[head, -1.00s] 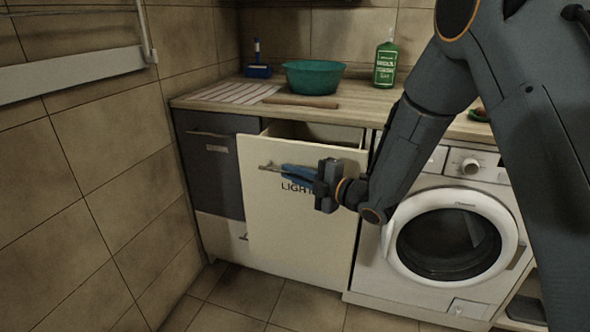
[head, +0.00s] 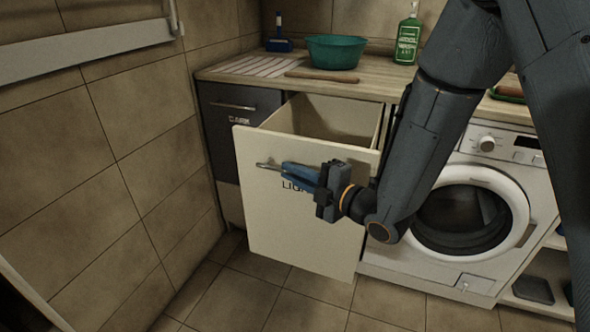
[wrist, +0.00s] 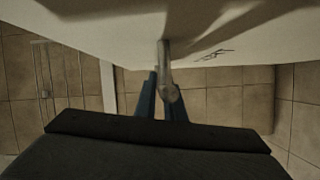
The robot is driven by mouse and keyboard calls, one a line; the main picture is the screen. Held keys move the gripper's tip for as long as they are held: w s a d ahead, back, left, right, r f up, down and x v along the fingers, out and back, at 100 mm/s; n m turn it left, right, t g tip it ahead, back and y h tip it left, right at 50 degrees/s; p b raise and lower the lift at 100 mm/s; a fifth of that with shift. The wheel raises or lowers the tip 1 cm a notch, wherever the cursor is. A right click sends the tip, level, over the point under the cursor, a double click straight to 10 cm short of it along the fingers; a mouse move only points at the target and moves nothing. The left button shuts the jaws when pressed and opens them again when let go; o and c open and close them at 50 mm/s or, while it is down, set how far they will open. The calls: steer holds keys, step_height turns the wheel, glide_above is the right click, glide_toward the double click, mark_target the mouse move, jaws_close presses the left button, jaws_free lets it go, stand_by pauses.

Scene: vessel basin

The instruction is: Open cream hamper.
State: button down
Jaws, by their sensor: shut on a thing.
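The cream hamper (head: 300,232) is a pull-out front marked with black lettering, partly covered by my gripper. It stands pulled out from under the counter, and its open inside shows behind the front's top edge. A thin metal handle (head: 268,165) sits near the top left of the front. My gripper (head: 285,168) has its blue fingers shut on this handle. The wrist view shows the handle (wrist: 165,68) between the blue fingers, against the pale front panel (wrist: 240,30).
A dark hamper (head: 236,115) stands behind at left. A white washing machine (head: 480,262) is at right. The counter holds a teal basin (head: 335,52), a green bottle (head: 407,42), a blue brush (head: 279,42) and a wooden rolling pin (head: 322,76). The tiled floor (head: 225,275) in front is clear.

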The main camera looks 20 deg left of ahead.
steer(key=c, duration=1.8)
jaws_free()
steer(key=shift+c, duration=0.2)
steer(key=v, duration=0.7)
steer(key=shift+s+d, duration=0.15)
steer(key=shift+d, duration=0.2)
steer(key=shift+s, duration=0.1)
